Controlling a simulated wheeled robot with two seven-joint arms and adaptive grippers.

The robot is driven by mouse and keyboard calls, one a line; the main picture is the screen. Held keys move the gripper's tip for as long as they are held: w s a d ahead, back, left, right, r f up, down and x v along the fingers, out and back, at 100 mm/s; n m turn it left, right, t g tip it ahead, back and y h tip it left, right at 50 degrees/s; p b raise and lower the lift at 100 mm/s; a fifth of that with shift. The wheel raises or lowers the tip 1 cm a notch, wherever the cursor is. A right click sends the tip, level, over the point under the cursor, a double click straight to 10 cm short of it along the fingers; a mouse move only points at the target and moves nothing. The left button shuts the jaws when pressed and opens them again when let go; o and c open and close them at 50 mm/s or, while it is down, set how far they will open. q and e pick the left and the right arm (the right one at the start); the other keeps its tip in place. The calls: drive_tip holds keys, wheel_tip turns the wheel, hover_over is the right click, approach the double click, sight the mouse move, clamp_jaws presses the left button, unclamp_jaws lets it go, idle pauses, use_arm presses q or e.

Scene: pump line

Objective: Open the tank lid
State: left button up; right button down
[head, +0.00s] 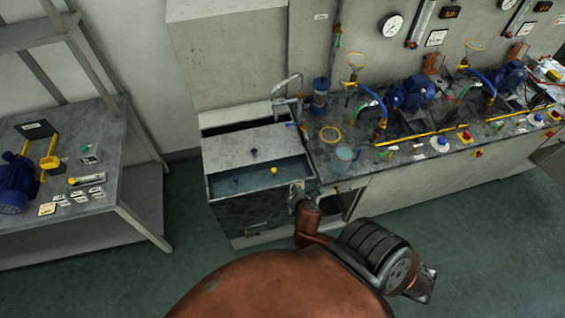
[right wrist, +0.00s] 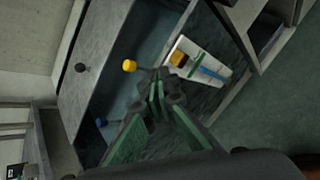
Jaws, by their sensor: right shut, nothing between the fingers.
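The tank (head: 250,212) stands left of the bench in the head view. Its flat grey lid (head: 232,150) carries a black knob (head: 253,152), and the knob also shows in the right wrist view (right wrist: 82,68). In front of the lid is a blue-grey recessed strip with a yellow knob (head: 273,171) and a blue knob (head: 236,181). My right gripper (head: 297,187) is at the tank's front right corner. In the right wrist view its fingers (right wrist: 157,88) are together and empty, near the yellow knob (right wrist: 129,66) and apart from the black knob. My left gripper is out of view.
A dark slot (head: 235,125) lies behind the lid, near a bent pipe (head: 287,83). The pump bench (head: 430,150) with blue pumps runs right. A metal shelf table (head: 110,160) stands left, with clear green floor between. A labelled panel (right wrist: 200,62) is beside my fingers.

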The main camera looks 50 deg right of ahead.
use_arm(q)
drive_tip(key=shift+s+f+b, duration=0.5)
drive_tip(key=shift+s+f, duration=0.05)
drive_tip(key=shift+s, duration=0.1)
use_arm(e)
drive_tip(key=w+d+f+n+t, duration=0.1)
drive_tip(key=w+d+f+n, duration=0.1)
drive_tip(key=w, duration=0.5)
drive_tip(key=w+d+f+n+t, duration=0.1)
drive_tip(key=w+d+n, duration=0.4)
drive_tip(key=w+n, duration=0.2)
drive_tip(key=shift+w+d+f+n, duration=0.3)
drive_tip(key=shift+w+f, duration=0.05)
drive_tip(key=shift+w, duration=0.05)
